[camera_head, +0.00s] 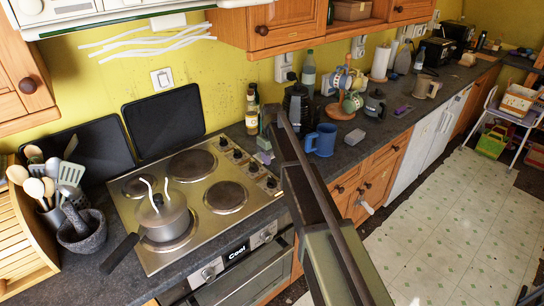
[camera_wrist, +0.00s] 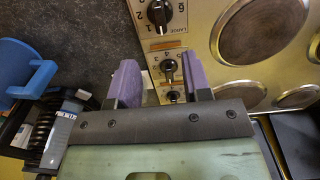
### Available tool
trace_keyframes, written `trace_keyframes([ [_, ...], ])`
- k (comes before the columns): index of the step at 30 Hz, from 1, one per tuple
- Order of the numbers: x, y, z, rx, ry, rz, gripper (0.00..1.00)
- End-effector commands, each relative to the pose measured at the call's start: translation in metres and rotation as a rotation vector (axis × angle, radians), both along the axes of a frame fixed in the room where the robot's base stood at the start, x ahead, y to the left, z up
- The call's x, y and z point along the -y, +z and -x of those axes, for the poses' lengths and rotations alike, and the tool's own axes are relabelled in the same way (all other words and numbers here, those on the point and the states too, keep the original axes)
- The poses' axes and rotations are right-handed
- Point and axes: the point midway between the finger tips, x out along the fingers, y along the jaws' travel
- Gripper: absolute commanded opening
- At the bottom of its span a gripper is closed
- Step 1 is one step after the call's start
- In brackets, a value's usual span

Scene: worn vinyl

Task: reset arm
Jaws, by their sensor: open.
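My gripper (camera_wrist: 162,78) shows in the wrist view with its two purple fingers apart and nothing between them. It is above the row of black control knobs (camera_wrist: 158,14) on the steel hob (camera_wrist: 200,50). In the head view my gripper (camera_head: 266,148) is at the hob's right edge, left of the blue mug (camera_head: 322,141). My arm reaches up to it from the bottom right and hides part of the counter. The mug also shows at the left of the wrist view (camera_wrist: 22,72).
A lidded pot (camera_head: 164,217) stands on the hob's front left plate. Bottles (camera_head: 252,112) stand behind my gripper. A mug tree (camera_head: 342,100) is further right. A stone mortar (camera_head: 84,233) and utensils are at the left. The floor (camera_head: 450,220) at right is clear.

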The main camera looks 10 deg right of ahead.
Motion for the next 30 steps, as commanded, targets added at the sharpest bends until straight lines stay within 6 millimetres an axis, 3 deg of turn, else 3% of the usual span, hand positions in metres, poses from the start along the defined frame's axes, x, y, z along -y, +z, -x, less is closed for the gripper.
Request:
trace_keyframes([
  [8, 0.000, 0.000, 0.000, 0.000, -0.033, 0.000, 0.45],
  [9, 0.000, 0.000, 0.008, 0.000, -0.087, 0.000, 0.45],
  [11, 0.000, 0.000, 0.046, -0.001, -0.177, 0.001, 0.45],
  [18, 0.000, -0.011, 0.251, 0.001, -0.471, 0.001, 0.45],
  [21, 0.000, -0.015, 0.308, 0.001, -0.510, 0.001, 0.45],
  [24, 0.000, -0.017, 0.332, 0.001, -0.509, 0.001, 0.45],
  [30, 0.000, -0.018, 0.330, 0.001, -0.507, 0.001, 0.45],
])
